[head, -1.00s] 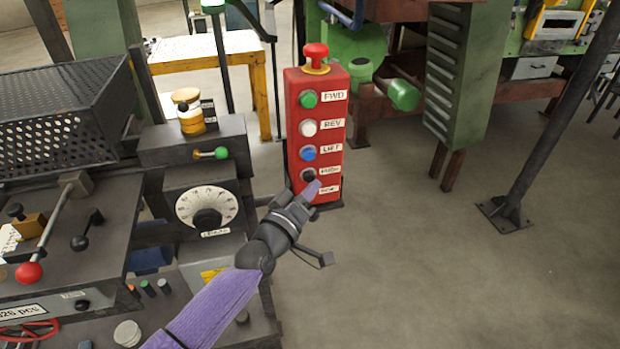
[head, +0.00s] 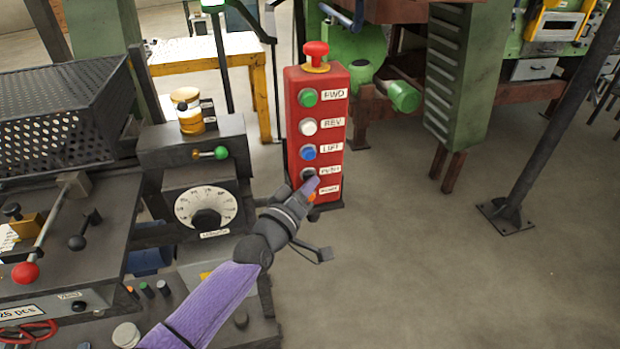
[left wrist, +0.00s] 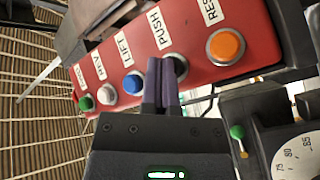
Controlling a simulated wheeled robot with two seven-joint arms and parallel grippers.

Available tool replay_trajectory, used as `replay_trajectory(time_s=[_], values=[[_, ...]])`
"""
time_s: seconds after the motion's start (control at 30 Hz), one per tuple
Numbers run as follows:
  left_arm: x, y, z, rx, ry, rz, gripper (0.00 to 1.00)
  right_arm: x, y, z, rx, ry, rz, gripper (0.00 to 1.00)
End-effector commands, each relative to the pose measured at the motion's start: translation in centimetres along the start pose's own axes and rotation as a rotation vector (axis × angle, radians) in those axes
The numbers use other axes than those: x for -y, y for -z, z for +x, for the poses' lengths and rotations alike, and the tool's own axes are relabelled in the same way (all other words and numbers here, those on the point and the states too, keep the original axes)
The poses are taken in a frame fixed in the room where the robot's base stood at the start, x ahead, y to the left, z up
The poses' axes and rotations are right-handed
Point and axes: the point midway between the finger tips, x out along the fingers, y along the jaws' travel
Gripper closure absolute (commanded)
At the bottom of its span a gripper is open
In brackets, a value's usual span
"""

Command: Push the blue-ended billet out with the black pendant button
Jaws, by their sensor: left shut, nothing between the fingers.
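The red pendant box (head: 316,135) stands upright in the middle of the head view, with a column of labelled buttons. Its black button (head: 308,174), labelled PUSH, is second from the bottom. My left gripper (head: 313,184) is shut and empty, its purple fingertips just at the lower right of the black button. In the left wrist view the fingertips (left wrist: 163,62) overlap the left edge of the black button (left wrist: 178,66); I cannot tell whether they touch it. The orange button (left wrist: 226,46), labelled RESET, is beside it. No blue-ended billet can be made out. My right gripper is out of view.
A blue button (head: 308,152), a white button (head: 308,127), a green button (head: 308,98) and a red mushroom button (head: 316,50) sit above. A machine console with a dial (head: 206,208) stands left. Floor to the right is clear up to a dark post (head: 545,120).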

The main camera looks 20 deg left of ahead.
Motion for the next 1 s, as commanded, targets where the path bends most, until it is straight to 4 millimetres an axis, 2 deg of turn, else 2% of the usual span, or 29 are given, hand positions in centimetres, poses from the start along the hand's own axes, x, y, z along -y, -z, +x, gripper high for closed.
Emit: replay_trajectory(time_s=[0.57,1.0], values=[[0.2,0.2,0.3,-0.001,0.0,0.0,1.0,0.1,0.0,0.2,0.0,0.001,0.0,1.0],[-0.8,-0.6,-1.0,-0.001,0.0,0.0,1.0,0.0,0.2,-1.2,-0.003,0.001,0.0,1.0]])
